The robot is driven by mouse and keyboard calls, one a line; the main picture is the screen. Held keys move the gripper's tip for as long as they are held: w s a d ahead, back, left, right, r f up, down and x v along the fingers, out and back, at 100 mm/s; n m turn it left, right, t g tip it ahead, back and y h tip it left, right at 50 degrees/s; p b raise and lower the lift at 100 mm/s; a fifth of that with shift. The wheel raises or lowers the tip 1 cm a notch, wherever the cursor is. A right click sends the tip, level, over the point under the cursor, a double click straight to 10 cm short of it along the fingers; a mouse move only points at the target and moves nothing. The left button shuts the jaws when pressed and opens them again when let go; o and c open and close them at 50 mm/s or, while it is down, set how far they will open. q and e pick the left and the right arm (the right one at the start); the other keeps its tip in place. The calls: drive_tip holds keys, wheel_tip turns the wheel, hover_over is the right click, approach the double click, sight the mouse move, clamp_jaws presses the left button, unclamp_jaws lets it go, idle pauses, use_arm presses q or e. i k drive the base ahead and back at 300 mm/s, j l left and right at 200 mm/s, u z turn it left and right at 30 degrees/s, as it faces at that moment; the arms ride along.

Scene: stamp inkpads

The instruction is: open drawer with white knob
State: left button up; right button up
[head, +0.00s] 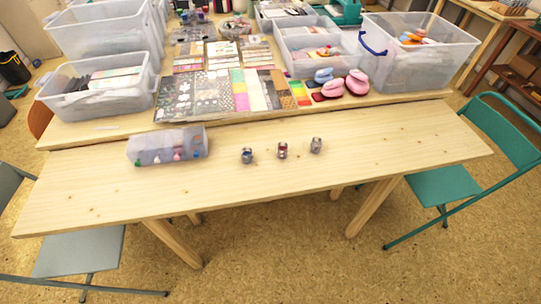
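A small translucent lilac box (167,144) lies on the front wooden table (330,185), left of the middle. It looks like a drawer unit. Its front side faces me and bears a row of small coloured knobs: a green one at the left, a pale, whitish one beside it, then a pink one and a blue one at the right. The knobs are tiny, so their exact colours and the drawer edges are hard to tell. No drawer visibly sticks out. Neither of my grippers is in view.
Three small jars, with blue (247,156), red (282,151) and grey (316,145) tones, stand right of the box. Behind are patterned sheets (195,95), clear bins (420,60) and pink inkpads (357,82). The front table is otherwise clear. Chairs stand at both sides.

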sight(158, 157)
drive_tip(key=u, duration=1.2)
drive_tip(key=j+z, duration=0.2)
drive_tip(key=k+l, duration=0.05)
